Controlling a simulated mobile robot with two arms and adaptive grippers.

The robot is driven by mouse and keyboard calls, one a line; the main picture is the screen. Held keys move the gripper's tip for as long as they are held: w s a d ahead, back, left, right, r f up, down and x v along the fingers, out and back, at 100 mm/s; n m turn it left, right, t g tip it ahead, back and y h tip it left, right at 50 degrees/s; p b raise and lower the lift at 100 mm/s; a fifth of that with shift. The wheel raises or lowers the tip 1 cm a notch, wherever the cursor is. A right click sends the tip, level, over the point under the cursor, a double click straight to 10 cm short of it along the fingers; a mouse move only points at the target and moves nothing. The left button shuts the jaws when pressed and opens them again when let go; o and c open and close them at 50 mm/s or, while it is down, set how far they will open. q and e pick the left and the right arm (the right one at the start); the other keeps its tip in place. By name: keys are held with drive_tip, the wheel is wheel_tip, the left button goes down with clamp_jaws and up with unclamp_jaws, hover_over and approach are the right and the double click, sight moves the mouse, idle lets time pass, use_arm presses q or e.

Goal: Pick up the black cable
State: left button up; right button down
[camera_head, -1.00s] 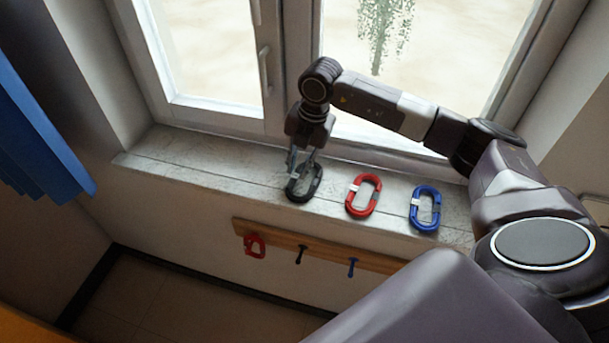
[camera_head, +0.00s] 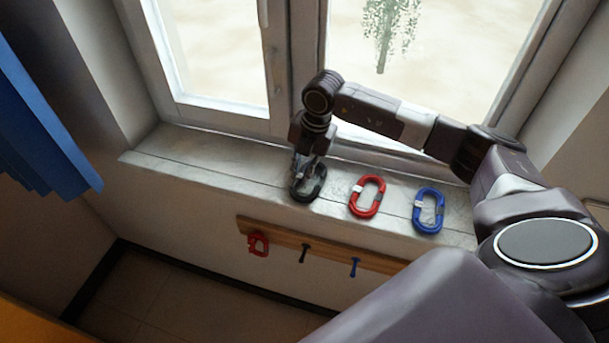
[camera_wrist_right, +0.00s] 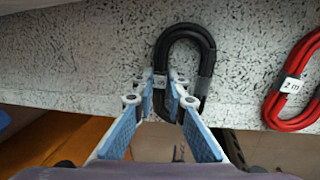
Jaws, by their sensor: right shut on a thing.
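The black cable (camera_head: 313,190) is a coiled oval loop lying on the windowsill, leftmost of three cables. In the right wrist view the black cable (camera_wrist_right: 186,34) shows its far bend, with a grey band on its right side. My right gripper (camera_head: 303,177) reaches down from above onto the loop's left part. In the right wrist view my right gripper (camera_wrist_right: 161,103) is shut on the loop's left side near its white label, which the fingers partly cover. The cable appears to rest on the sill. My left gripper is not in view.
A red cable (camera_head: 380,196) and a blue cable (camera_head: 441,211) lie to the right on the windowsill (camera_head: 215,176). Below it, a wooden peg rail (camera_head: 330,249) holds another red cable (camera_head: 258,244) and has free pegs. A window stands behind; a blue curtain (camera_head: 40,130) hangs at left.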

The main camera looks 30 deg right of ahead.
sight(301, 176)
drive_tip(key=shift+r, duration=0.6)
wheel_tip(301, 176, up, 19)
drive_tip(key=b, duration=0.5)
drive_tip(key=shift+f, duration=0.15)
